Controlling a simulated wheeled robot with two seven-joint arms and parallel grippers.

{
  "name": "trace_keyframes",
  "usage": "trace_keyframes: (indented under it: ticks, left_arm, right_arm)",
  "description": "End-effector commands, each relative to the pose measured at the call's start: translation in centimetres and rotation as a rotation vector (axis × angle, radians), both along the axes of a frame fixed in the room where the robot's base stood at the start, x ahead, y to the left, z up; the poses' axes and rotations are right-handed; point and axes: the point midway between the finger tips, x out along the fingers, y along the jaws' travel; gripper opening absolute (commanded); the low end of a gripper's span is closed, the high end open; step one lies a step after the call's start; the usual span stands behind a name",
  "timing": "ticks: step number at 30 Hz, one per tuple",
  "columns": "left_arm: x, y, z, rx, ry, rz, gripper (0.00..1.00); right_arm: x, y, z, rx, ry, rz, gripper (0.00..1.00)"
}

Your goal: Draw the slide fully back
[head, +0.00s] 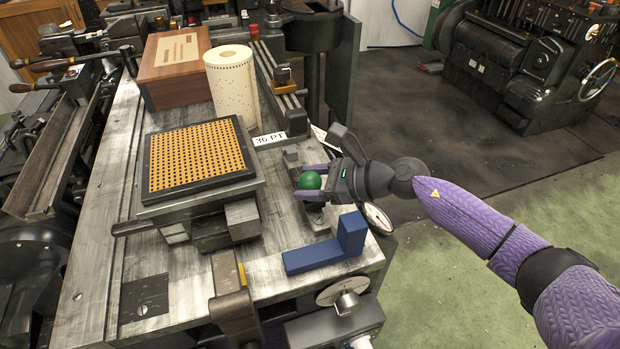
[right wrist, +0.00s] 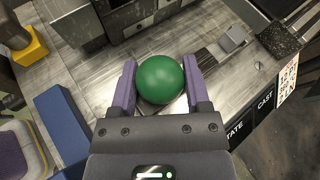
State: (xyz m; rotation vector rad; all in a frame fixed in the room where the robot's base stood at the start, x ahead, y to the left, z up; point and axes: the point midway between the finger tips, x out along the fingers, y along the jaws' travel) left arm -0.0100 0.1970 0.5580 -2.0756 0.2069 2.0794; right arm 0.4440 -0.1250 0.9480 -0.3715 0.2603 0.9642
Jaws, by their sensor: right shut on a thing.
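A green ball knob (head: 310,180) stands at the right side of the grey metal bench, just in front of the "36 PT" label. My right gripper (head: 309,186) is shut on the green ball, with purple fingers on either side of it. In the right wrist view the ball (right wrist: 160,79) sits between my two fingers (right wrist: 160,88). A dark flat slide track (right wrist: 208,62) runs from near the ball toward the upper right. How the ball joins the slide is hidden. My left gripper is not in view.
A blue L-shaped block (head: 325,248) lies in front of the ball, close to my right gripper. A raised plate with a yellow perforated top (head: 200,156) stands to the left. A wooden box (head: 174,68) and a perforated paper roll (head: 233,85) stand behind.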

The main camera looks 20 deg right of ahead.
Motion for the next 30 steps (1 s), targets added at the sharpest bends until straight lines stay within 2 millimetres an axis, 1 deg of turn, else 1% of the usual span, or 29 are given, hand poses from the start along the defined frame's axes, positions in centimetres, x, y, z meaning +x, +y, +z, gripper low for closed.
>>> trace_keyframes:
  ticks: [2, 5, 6, 8, 9, 10, 11, 15, 20, 23, 30]
  left_arm:
    - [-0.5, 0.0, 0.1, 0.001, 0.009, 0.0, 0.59]
    - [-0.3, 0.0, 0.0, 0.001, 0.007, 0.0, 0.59]
    - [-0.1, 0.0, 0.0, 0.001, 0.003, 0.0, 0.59]
    - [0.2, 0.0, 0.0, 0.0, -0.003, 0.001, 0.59]
    - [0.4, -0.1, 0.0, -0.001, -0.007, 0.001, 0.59]
    - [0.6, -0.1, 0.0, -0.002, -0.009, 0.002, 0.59]
    - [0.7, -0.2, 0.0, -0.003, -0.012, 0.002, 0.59]
    - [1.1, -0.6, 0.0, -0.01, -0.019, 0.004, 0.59]
    - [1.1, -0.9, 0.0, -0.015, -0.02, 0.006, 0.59]
    - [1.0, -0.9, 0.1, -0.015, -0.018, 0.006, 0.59]
    - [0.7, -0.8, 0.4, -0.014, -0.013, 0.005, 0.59]
  right_arm:
    - [0.1, -0.1, 0.3, 0.001, -0.006, -0.003, 0.0]
    - [0.1, -0.1, 0.3, 0.001, -0.008, -0.003, 0.0]
    - [0.1, -0.1, 0.3, 0.001, -0.008, -0.003, 0.63]
    - [0.1, -0.1, 0.3, 0.001, -0.008, -0.003, 0.76]
    - [0.1, -0.1, 0.3, 0.001, -0.008, -0.003, 0.84]
    - [0.1, -0.1, 0.3, 0.001, -0.008, -0.003, 0.91]
    - [0.1, -0.1, 0.3, 0.001, -0.008, -0.003, 0.95]
    - [0.1, -0.1, 0.3, 0.001, -0.006, -0.003, 0.95]
    - [0.0, -0.2, 0.3, 0.001, -0.006, -0.004, 0.95]
    - [-0.6, -1.2, 0.7, -0.001, -0.006, -0.005, 0.95]
    - [-3.5, -5.0, 2.5, -0.002, -0.003, -0.004, 0.95]
